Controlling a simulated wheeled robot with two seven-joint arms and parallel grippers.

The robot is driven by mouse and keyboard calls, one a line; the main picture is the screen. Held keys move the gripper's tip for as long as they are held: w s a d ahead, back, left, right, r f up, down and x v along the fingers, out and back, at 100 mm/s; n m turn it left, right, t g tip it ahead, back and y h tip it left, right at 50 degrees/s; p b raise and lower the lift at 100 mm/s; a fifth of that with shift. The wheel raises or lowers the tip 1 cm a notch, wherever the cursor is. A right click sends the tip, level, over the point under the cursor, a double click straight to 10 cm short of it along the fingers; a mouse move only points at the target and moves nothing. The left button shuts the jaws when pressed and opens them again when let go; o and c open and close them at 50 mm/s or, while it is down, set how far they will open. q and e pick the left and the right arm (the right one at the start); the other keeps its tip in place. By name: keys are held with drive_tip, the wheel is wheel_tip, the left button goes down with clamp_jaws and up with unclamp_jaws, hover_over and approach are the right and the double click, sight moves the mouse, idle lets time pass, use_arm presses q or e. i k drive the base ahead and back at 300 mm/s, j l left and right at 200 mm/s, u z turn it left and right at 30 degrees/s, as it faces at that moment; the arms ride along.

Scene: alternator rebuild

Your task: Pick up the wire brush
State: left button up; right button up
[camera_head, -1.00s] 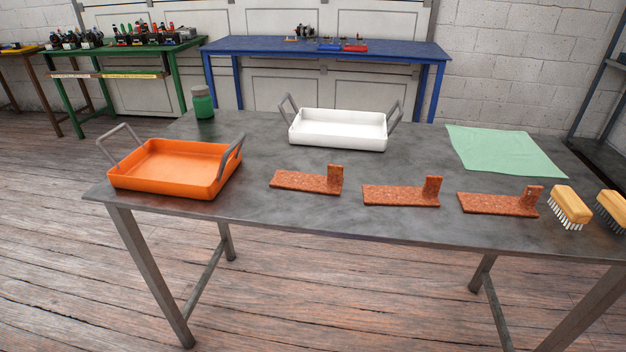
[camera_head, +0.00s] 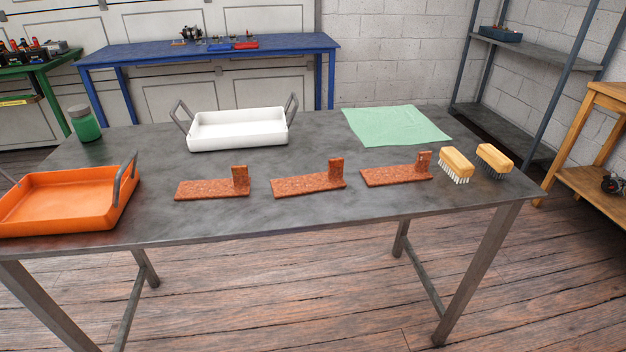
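Two brushes with yellow wooden backs lie bristles down at the right end of the grey metal table (camera_head: 330,212). The nearer-left brush (camera_head: 457,162) has white bristles. The other brush (camera_head: 494,158), to its right and closer to the table's right edge, has dark bristles that look like wire. The two brushes stand apart. Neither of my grippers shows in the view.
Several things share the table: three rusty brackets (camera_head: 308,180), a green cloth (camera_head: 395,125), a white tray (camera_head: 238,133), an orange tray (camera_head: 62,203) and a green jar (camera_head: 84,124). A shelf (camera_head: 535,50) and wooden bench (camera_head: 590,180) stand right. The front strip is clear.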

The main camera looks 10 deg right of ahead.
sight(498, 162)
drive_tip(key=z, duration=1.35)
drive_tip(key=u, duration=1.2)
drive_tip(key=i+j, duration=0.4)
drive_tip(key=i, duration=0.15)
drive_tip(key=i+j, duration=0.4)
drive_tip(key=i, duration=0.15)
drive_tip(key=z, duration=2)
